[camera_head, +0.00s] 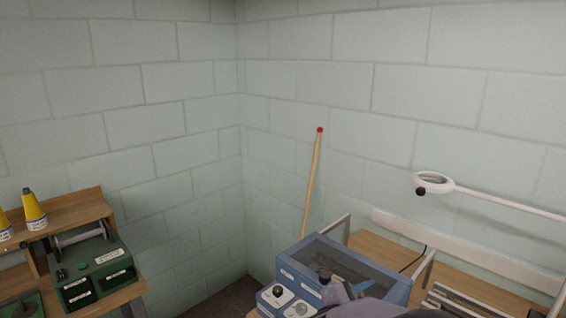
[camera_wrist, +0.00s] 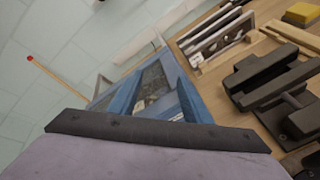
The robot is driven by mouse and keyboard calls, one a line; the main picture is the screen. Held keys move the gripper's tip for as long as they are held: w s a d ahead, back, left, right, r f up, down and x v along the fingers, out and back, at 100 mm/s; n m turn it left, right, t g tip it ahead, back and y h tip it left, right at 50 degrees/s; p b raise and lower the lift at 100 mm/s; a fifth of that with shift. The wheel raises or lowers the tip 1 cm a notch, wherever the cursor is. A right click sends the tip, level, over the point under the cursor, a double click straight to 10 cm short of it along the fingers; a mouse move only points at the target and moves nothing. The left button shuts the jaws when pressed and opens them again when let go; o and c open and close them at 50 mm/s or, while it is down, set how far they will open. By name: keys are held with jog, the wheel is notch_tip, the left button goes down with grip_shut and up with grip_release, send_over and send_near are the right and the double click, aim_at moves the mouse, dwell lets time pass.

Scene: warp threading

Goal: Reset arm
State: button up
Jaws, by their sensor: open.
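My gripper (camera_wrist: 158,88) shows at the bottom of the wrist view, with its grey-mauve body and dark front plate. Its two blue-grey fingers look apart, with nothing seen between them but the blue machine behind. In the head view a small part of my arm's end shows at the bottom edge, in front of the blue machine (camera_head: 397,291). That machine has a dark, see-through top and also shows in the wrist view (camera_wrist: 102,101). I cannot tell from these frames how far my gripper is from it.
A wooden pole with a red tip (camera_head: 312,180) leans in the corner. A white ring lamp (camera_head: 433,183) reaches in from the right. Dark clamp-like blocks (camera_wrist: 268,80) lie on the wooden bench.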

jog(key=s+d+f+m+g+y+p, duration=0.1)
jog(key=s+d+m+g+p, duration=0.15)
jog(key=s+m+g, duration=0.4)
jog(key=s+d+f+m+g+y+p, duration=0.1)
jog(key=s+d+m+g+y+p, duration=0.2)
jog(key=s, duration=0.7)
jog(key=s+a+r+m+y+p, duration=0.2)
jog(key=s+a+m+y+p, duration=0.3)
jog(key=s+a+m, duration=0.3)
jog(key=a+p, duration=0.1)
jog(key=a, duration=0.2)
jog(key=shift+r+m+y+p, duration=0.35)
jog(key=shift+y+p, duration=0.05)
